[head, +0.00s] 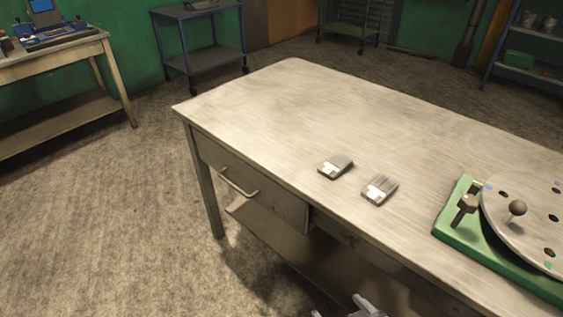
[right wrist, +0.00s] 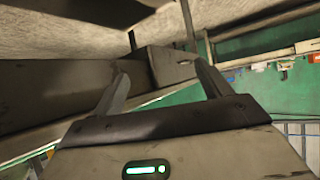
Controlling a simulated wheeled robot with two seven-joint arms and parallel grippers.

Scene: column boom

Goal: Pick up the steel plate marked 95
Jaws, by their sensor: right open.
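Two small steel plates with white labels lie flat on the workbench (head: 290,105), near its front edge. The left plate (head: 336,166) and the right plate (head: 380,189) are a short gap apart. The label markings are too small to read, so I cannot tell which is 95. My right gripper (head: 350,309) shows only at the bottom edge of the head view, in front of the bench and away from the plates. In the right wrist view its two fingers (right wrist: 160,78) are spread apart with nothing between them. My left gripper is not in view.
A green base (head: 452,222) with a round, holed disc (head: 530,215) and knobs stands on the bench at right. A drawer with a handle (head: 238,183) is under the bench top. The bench's back and left are clear. A side table (head: 60,55) and blue cart (head: 205,55) stand behind.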

